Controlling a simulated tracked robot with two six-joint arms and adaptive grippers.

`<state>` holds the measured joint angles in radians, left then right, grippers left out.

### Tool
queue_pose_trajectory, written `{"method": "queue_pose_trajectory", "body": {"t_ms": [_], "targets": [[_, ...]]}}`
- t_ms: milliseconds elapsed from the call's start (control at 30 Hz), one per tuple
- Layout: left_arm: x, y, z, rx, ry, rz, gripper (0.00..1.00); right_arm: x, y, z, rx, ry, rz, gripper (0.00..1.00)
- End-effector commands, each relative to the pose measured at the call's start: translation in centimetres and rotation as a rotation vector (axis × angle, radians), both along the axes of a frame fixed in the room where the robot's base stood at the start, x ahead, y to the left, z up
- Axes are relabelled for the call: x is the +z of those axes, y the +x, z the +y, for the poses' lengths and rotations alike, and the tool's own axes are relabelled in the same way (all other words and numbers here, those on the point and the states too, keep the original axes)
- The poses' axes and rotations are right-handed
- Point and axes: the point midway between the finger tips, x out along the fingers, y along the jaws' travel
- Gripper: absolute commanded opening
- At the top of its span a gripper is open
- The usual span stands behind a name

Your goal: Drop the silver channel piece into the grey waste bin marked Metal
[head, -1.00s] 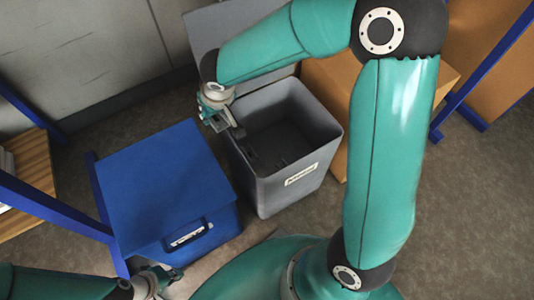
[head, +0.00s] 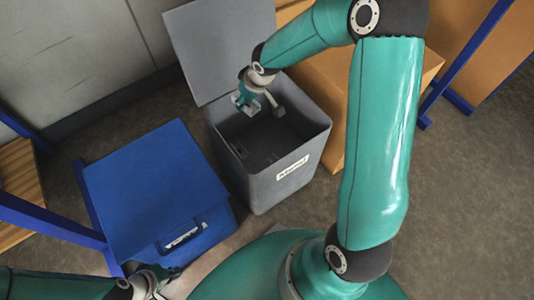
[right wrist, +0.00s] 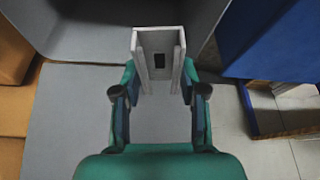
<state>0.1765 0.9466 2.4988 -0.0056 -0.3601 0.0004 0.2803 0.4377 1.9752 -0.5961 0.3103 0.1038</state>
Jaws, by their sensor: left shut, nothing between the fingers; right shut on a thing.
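The silver channel piece (right wrist: 158,60) is between the fingertips of my right gripper (right wrist: 160,88) in the right wrist view, with a dark slot in its face. In the head view my right gripper (head: 258,102) hangs over the mouth of the grey waste bin (head: 285,190). The bin's lid stands open at the back, and a white label is on its front, its lettering too blurred to read surely. The channel piece is hard to make out in the head view. My left gripper (head: 150,283) is shut and empty at the lower left, partly cut off.
A closed blue bin (head: 155,190) with a front label stands left of the grey bin. An orange-brown box (head: 345,120) stands behind it on the right. Blue frame posts (head: 465,55) stand at the sides. Bare floor (head: 460,210) lies at the right.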

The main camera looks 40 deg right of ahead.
Motion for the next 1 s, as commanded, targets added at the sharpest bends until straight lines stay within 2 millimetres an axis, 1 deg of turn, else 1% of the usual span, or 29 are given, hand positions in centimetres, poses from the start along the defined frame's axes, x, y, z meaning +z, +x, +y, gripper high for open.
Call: {"method": "queue_pose_trajectory", "body": {"t_ms": [33,100,200,333,500,667,1000], "targets": [[-0.1,0.0,0.0,0.0,0.0,0.0,0.0,-0.8,-0.3,-1.8,-0.006,0.0,0.002,0.06],[-0.1,0.0,0.0,0.0,0.0,0.0,0.0,-1.5,-0.6,-3.6,-0.004,0.001,0.001,0.06],[-0.1,0.0,0.0,0.0,0.0,0.0,0.0,-2.3,-1.1,-5.7,-0.002,0.001,0.001,0.06],[-0.2,0.0,0.0,0.0,0.0,0.0,0.0,-3.0,-1.6,-7.6,0.002,0.0,0.0,0.06],[-0.4,0.0,0.0,0.0,0.0,0.0,0.0,-3.6,-1.8,-8.6,0.008,0.0,-0.001,0.06],[-1.1,0.0,0.0,0.0,0.0,0.0,0.0,-4.6,-1.9,-8.7,0.011,0.0,0.0,0.06],[-3.5,0.0,0.0,0.0,0.0,0.0,0.0,-8.3,-1.9,-8.6,0.011,0.0,0.0,0.06]]}}
